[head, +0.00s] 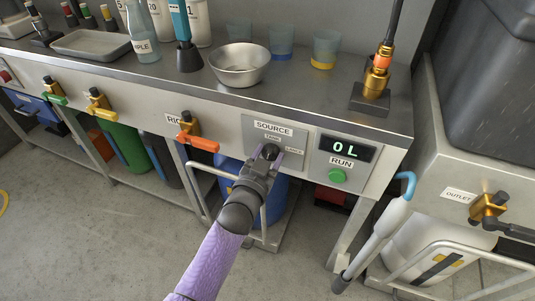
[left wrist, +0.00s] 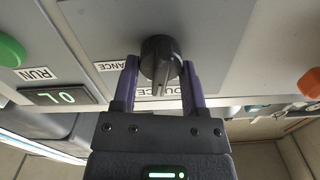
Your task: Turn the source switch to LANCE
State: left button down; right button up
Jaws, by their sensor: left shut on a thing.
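The source switch is a round black knob (head: 271,151) on a grey plate (head: 259,128) marked SOURCE, on the front of the metal bench. Small labels stand above and to the right of the knob in the head view; LANCE is the right one. My left gripper (head: 267,158) is shut on the knob, one purple finger on each side, partly hiding it. In the left wrist view the knob (left wrist: 161,58) sits between the fingers, its ridge pointing down towards the SOURCE lettering; LANCE (left wrist: 113,66) is at its left. My right gripper is not in view.
A blue-handled wand (head: 388,225) leans at the bench's right end. A metal bowl (head: 239,64) stands above.

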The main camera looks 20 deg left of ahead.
pick_arm(q)
jog(key=m, duration=0.2)
jog(key=shift+d+m, duration=0.1)
jog(key=shift+m, duration=0.3)
jog(key=m, duration=0.2)
jog(key=shift+f+m+p, duration=0.1)
jog(key=shift+m+p, duration=0.2)
jog(key=shift+m, duration=0.1)
jog(key=m, duration=0.3)
jog(key=shift+d+f, duration=0.1)
jog(key=shift+f, duration=0.05)
jog(key=shift+m, duration=1.3)
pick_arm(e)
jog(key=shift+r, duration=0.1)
pick_arm(q)
jog(key=shift+m+b, duration=0.3)
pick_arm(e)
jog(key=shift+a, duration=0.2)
pick_arm(q)
jog(key=shift+c, duration=0.6)
grip_release()
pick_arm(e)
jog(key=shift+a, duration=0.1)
